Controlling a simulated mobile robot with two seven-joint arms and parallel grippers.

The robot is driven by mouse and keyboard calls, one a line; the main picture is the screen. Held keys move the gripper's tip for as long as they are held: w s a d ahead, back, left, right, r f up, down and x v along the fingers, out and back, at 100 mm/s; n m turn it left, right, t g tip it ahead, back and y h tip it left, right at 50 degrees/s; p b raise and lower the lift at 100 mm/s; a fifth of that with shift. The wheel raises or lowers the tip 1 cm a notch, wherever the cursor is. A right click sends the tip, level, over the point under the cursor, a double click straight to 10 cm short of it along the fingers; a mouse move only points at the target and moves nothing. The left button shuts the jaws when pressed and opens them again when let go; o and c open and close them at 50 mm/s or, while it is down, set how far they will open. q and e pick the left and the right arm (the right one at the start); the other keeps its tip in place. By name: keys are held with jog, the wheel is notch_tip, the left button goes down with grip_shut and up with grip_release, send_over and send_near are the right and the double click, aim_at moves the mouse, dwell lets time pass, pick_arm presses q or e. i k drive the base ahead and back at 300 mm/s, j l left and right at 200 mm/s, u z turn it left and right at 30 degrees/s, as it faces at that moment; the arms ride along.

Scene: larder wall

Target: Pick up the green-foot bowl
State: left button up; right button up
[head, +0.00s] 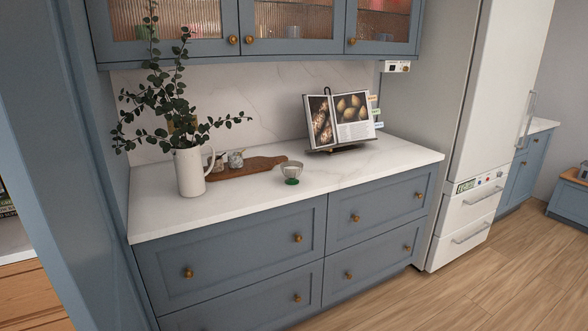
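The green-foot bowl (291,170) stands upright on the white marble counter (345,177), near its middle. It is a small pale bowl on a green foot. It stands in front of the right end of a wooden board, and I cannot tell whether they touch. Neither of my grippers is in the head view.
A white pitcher (190,172) with leafy branches stands left of the bowl. The wooden board (259,164) carries small jars (235,159). An open cookbook on a stand (341,119) is behind right. Wall cabinets (290,27) hang above. The counter's right front is clear.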

aim_at(292, 170)
jog(key=i+l+u, duration=0.2)
jog(key=i+l, duration=0.15)
jog(key=i+l+u, duration=0.15)
jog(key=i+l, duration=0.15)
jog(key=i+l+u, duration=0.2)
jog(key=l, duration=0.3)
jog(key=i+l+u, duration=0.15)
jog(key=i+l, duration=0.15)
jog(key=l, duration=0.2)
